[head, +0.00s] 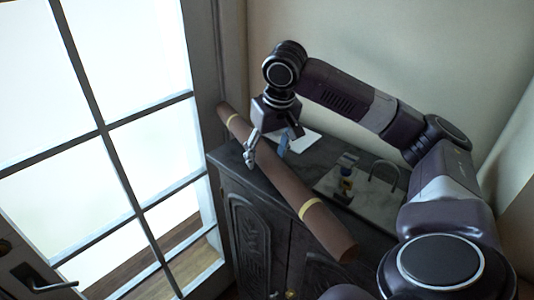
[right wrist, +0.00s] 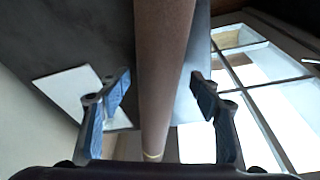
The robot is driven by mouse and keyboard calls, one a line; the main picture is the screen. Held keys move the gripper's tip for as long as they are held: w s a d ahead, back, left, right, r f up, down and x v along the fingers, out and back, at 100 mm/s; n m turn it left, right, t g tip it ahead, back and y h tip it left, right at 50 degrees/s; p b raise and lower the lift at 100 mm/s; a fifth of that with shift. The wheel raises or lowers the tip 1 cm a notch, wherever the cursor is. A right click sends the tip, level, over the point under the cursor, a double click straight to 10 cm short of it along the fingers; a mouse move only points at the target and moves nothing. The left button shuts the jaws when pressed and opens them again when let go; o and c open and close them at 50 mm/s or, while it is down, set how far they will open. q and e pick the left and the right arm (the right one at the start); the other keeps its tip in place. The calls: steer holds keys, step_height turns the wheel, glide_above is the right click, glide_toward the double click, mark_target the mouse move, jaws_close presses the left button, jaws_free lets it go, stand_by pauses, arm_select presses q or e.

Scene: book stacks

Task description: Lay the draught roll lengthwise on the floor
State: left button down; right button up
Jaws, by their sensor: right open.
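The draught roll (head: 284,180) is a long brown cylinder with a pale yellow band near each end. It lies on the dark cabinet top and sticks out past its front edge at the lower right. My right gripper (head: 269,152) is above the roll, near its middle, pointing down. In the right wrist view the roll (right wrist: 163,70) runs between the two open fingers (right wrist: 160,92), with a gap on each side. My left gripper is not in view. The floor (head: 150,265) shows as wooden boards through the door glass.
The dark carved cabinet (head: 252,235) stands beside a glazed door (head: 102,130) with a lever handle (head: 50,284). On the cabinet top are a grey tray (head: 372,206) with small items and a white sheet (head: 305,140). A wall closes off the back.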

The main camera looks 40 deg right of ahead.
mark_target(270, 156)
steer(key=b+v, duration=0.1)
steer(key=v, duration=0.5)
steer(key=shift+w+r+b, duration=0.1)
steer(key=shift+r+b, duration=0.1)
steer(key=shift+b, duration=0.15)
steer(key=p+v, duration=0.1)
steer(key=v, duration=0.2)
steer(key=shift+r, duration=0.15)
steer(key=shift+p+v, duration=0.35)
steer(key=shift+v, duration=0.85)
